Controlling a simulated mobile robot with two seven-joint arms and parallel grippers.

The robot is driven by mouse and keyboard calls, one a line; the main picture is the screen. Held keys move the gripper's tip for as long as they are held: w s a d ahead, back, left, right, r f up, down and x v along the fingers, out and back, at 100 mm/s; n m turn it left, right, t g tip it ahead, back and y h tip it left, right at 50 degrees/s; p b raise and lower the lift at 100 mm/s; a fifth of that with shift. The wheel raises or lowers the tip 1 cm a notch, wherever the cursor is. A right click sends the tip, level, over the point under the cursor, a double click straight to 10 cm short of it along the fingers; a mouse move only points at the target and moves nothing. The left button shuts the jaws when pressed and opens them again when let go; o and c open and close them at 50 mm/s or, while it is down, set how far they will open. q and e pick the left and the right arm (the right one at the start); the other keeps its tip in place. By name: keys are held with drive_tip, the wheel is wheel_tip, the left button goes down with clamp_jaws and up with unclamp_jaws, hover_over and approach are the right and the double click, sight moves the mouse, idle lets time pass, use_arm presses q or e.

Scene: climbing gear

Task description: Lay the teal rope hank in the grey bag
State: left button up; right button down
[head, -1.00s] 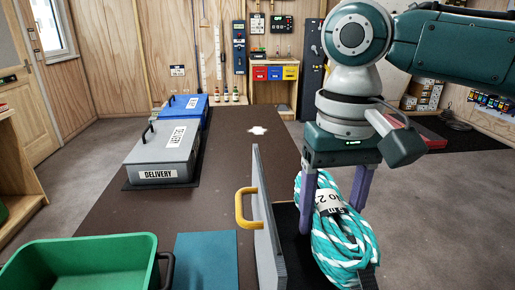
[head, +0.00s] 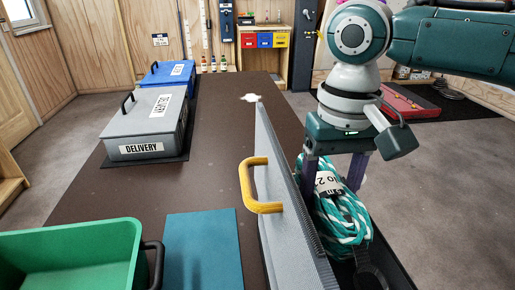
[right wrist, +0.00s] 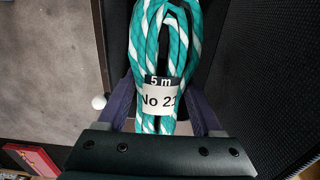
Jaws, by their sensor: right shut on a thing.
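The teal rope hank (head: 345,222), striped with white, has a white label reading "No 2" in part. My right gripper (head: 332,186) is shut on it at the label, with a finger on each side. The right wrist view shows the hank (right wrist: 165,45) between the fingers, against dark surfaces. The grey bag (head: 283,225) has an upright grey wall with a yellow handle (head: 262,186) on its left face. The hank hangs just right of this wall, over the bag's dark inside. The wall hides its lower left part. I cannot tell whether it touches the bottom.
A green bin (head: 75,255) and a teal mat (head: 202,250) lie left of the bag on the brown table (head: 225,135). Grey (head: 150,125) and blue (head: 168,74) delivery boxes stand further back. The table's middle is clear.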

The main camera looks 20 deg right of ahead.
drive_tip(key=shift+f+b, duration=0.4)
drive_tip(key=shift+f, duration=0.65)
use_arm(q)
drive_tip(key=shift+f+b, duration=3.65)
drive_tip(key=shift+f, duration=0.8)
use_arm(e)
drive_tip(key=shift+f, duration=6.3)
unclamp_jaws()
use_arm(q)
wheel_tip(320, 180, up, 3)
drive_tip(key=p, duration=0.2)
drive_tip(key=shift+f+p, duration=0.15)
drive_tip(key=shift+p, duration=0.25)
use_arm(e)
wheel_tip(320, 180, up, 10)
use_arm(q)
drive_tip(key=shift+d, duration=0.1)
